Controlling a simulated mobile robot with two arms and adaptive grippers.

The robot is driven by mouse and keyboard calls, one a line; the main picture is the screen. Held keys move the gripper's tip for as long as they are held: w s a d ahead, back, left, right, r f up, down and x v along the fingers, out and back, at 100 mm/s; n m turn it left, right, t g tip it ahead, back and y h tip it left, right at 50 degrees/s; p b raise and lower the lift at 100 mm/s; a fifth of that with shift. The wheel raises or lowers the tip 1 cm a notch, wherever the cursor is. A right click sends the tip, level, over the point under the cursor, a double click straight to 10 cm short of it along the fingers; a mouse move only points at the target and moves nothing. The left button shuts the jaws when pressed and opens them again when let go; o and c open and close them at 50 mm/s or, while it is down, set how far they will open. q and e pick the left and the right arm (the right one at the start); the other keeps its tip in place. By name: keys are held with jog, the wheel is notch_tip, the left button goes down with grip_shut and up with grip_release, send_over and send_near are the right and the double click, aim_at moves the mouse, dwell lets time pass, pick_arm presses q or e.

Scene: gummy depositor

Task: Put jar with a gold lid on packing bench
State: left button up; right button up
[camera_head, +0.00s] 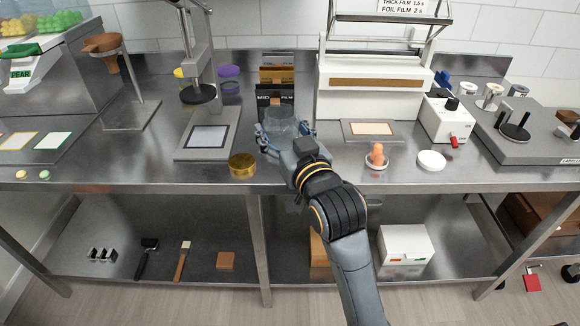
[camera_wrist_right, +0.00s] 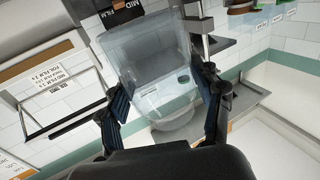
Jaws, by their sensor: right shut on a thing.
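My right gripper (camera_head: 282,132) is shut around a clear, see-through jar (camera_head: 281,118), over the front part of the steel bench. In the right wrist view the jar (camera_wrist_right: 150,65) sits between the two dark fingers (camera_wrist_right: 163,105). No gold lid shows on this jar, and it looks empty. A round gold lid-like piece (camera_head: 242,165) lies on the bench near its front edge, left of the gripper and apart from it. I cannot tell whether anything is beneath it. My left gripper is out of view.
Left of the jar stands a press with a grey plate (camera_head: 208,137). A shelf (camera_head: 200,245) below holds tools.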

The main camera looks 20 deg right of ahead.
jog(key=w+d+f, duration=0.2)
jog(key=w+f, duration=0.1)
jog(key=w, duration=0.1)
jog(key=w+d+f, duration=0.2)
jog(key=w+f, duration=0.1)
jog(key=w, duration=0.1)
jog(key=w+d+f, duration=0.2)
jog(key=w+f, duration=0.1)
jog(key=w, duration=0.1)
jog(key=shift+d+f+p, duration=0.2)
jog(key=shift+f+p, duration=0.1)
jog(key=shift+f, duration=1.6)
jog(key=shift+f, duration=0.1)
jog(key=o, duration=1.8)
jog(key=shift+f, duration=0.1)
